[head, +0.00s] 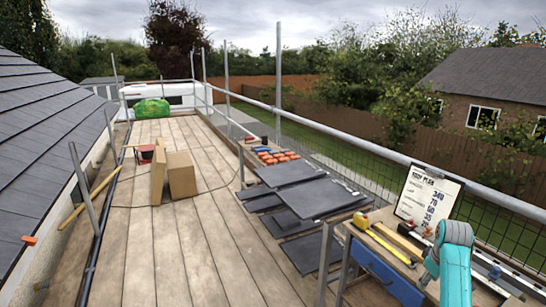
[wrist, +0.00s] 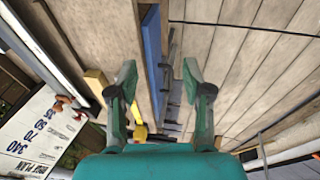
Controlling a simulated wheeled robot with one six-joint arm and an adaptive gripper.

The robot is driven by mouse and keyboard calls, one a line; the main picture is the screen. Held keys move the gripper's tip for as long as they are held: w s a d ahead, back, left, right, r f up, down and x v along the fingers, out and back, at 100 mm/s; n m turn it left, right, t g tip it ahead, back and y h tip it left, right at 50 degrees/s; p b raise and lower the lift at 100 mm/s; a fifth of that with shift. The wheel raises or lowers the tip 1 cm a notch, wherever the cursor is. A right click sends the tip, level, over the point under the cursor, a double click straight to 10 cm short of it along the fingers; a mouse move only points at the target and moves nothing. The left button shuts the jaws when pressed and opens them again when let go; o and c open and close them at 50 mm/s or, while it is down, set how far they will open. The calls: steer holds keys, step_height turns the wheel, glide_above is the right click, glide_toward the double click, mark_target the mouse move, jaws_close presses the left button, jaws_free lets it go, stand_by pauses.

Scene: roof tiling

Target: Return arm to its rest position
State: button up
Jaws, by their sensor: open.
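My gripper (wrist: 158,78) shows in the wrist view with its two fingers spread apart and nothing between them. Below it are the edge of a wooden workbench (wrist: 104,40), a blue strip (wrist: 152,50) and the plank deck. In the head view, part of my teal arm rises at the lower right beside the workbench (head: 362,236). The fingers cannot be made out in that view.
A clipboard (head: 428,194), yellow tape measure (head: 361,220) and yellow-handled tool (head: 389,246) are on the bench. Dark slates (head: 318,198) are stacked beside it. Cardboard boxes (head: 181,175) stand on the deck. A metal guardrail (head: 350,138) runs along the right. The central deck (head: 190,250) is clear.

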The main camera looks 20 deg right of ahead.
steer(key=s+a+f+t+h, duration=0.1)
steer(key=a+f+t, duration=0.2)
steer(key=a+f, duration=1.4)
steer(key=s+a+f+t, duration=0.1)
steer(key=s+a+f, duration=0.2)
steer(key=s+a, duration=0.3)
steer(key=s+a+f+t, duration=0.1)
steer(key=s+a+f, duration=0.2)
steer(key=a, duration=0.6)
steer(key=s+a+r+t, duration=0.45)
steer(key=s+a, duration=0.75)
steer(key=s, duration=0.3)
steer(key=s+a+r+t+y, duration=0.1)
steer(key=s+a+r, duration=0.2)
steer(key=s+r, duration=0.4)
steer(key=s+a+r+m+t+y, duration=0.1)
steer(key=s+a+r+t+y, duration=0.1)
steer(key=s+r, duration=0.5)
step_height(320, 180, up, 5)
steer(key=shift+s+a+f, duration=0.15)
steer(key=shift+a, duration=0.3)
